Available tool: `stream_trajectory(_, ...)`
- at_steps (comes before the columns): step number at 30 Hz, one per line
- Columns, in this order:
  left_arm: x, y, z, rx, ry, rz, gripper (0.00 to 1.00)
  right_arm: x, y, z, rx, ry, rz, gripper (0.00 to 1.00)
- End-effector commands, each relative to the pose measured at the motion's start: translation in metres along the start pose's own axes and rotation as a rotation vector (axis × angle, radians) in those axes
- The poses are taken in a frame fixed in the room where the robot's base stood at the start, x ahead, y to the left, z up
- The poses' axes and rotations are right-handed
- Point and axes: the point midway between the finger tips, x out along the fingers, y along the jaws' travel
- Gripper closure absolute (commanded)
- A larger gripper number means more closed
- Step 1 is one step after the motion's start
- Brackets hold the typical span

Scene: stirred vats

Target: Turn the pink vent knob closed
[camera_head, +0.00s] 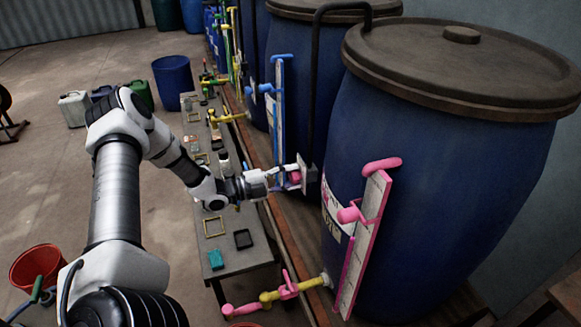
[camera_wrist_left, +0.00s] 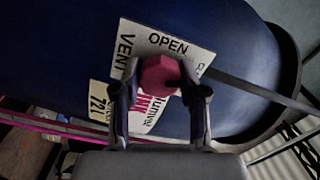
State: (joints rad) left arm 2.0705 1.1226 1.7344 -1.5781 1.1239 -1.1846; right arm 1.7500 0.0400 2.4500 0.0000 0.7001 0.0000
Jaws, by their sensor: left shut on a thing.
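The pink vent knob (camera_wrist_left: 158,74) sits between the two fingers of my left gripper (camera_wrist_left: 160,92) in the wrist view, and the fingers are shut on it. A white label (camera_wrist_left: 168,43) behind the knob reads "VENT" and "OPEN". In the head view my left gripper (camera_head: 289,177) reaches right to the pink knob (camera_head: 296,177), beside the large blue vat (camera_head: 440,210). The fingers partly hide the knob, and I cannot tell how far it is turned. My right gripper is not in view.
A pink sight gauge (camera_head: 364,235) with pink fittings stands on the vat's front, right of my gripper. Pink and yellow pipework (camera_head: 285,291) runs low below. A narrow table (camera_head: 243,262) with small trays lies under my forearm. A red bucket (camera_head: 38,267) stands lower left.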

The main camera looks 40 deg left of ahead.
Motion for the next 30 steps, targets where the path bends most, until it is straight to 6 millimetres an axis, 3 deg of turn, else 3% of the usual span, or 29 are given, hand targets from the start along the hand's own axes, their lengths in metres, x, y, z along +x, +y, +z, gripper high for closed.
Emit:
stream_trajectory(12, 0.0000, -0.0003, -0.0003, 0.272, 0.000, 0.001, 0.93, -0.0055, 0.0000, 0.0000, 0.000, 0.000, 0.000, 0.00)
stream_trajectory(30, -0.0001, 0.0004, -0.0001, 0.338, 0.000, 0.002, 0.93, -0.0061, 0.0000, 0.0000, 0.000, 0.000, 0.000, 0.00)
